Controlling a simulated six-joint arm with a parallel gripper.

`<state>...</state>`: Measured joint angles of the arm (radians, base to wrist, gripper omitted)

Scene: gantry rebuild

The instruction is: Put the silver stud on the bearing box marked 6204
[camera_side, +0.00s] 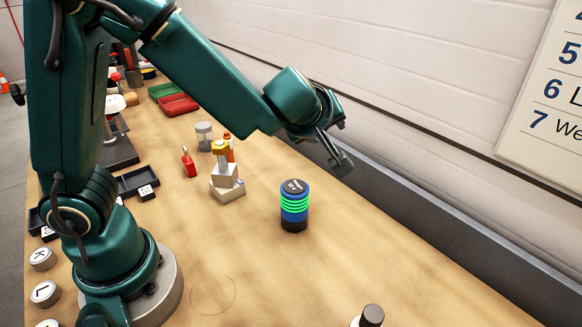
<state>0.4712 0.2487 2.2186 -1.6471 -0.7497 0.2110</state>
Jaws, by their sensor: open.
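My gripper (338,158) is open and empty, held in the air above the table towards the wall, right of the small boxes. Two pale boxes are stacked at the table's middle, a smaller upper box (224,176) on a wider lower box (228,193). A yellow-topped object (220,149) stands on the upper box. I cannot read 6204 on either box. I cannot pick out the silver stud with certainty.
A blue, green-ringed cylinder (294,206) stands below my gripper. A red bottle (189,164), a grey jar (204,136) and an orange bottle (230,148) stand near the boxes. Black trays (130,177) lie left. The right foreground is mostly clear; a brown-capped object (372,316) stands there.

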